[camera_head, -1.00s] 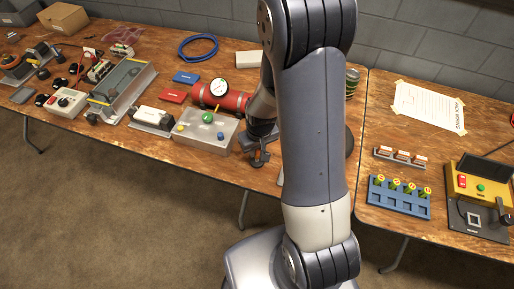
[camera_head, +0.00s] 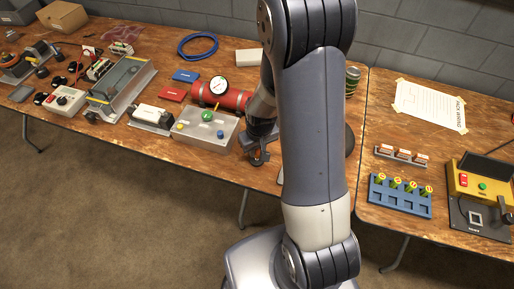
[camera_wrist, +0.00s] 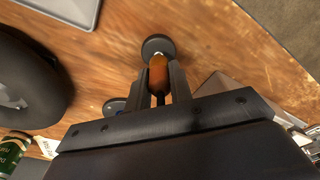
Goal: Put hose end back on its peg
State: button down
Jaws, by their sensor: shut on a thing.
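My gripper (camera_wrist: 160,82) is shut on an orange-brown cylindrical piece, which looks like the hose end (camera_wrist: 158,74). Its lower part passes between the fingers, where a thin black section shows. A dark round disc (camera_wrist: 157,46) lies just beyond the piece in the wrist view; I cannot tell whether they touch. A second dark disc (camera_wrist: 112,105), partly hidden by a finger, is to the left. I cannot tell which of them, if any, belongs to the peg. In the head view my gripper (camera_head: 258,157) is low near the table's front edge, and the held piece is not clear there.
A metal box with coloured knobs (camera_head: 190,132) stands left of my gripper, with a red cylinder and gauge (camera_head: 235,99) behind it. A blue coil (camera_head: 198,57) lies farther back. In the wrist view, a large dark round thing (camera_wrist: 45,75) is at left. Bare wood surrounds the discs.

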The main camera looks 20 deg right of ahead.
jog(key=shift+f+b, duration=0.85)
jog(key=shift+f, duration=0.15)
jog(key=c, duration=1.2)
grip_release()
jog(key=r, duration=0.3)
jog(key=s+r, duration=0.1)
jog(key=r, duration=0.6)
jog(key=shift+s+d+r, duration=0.1)
jog(key=shift+s+r, duration=0.1)
jog(key=shift+r, duration=0.2)
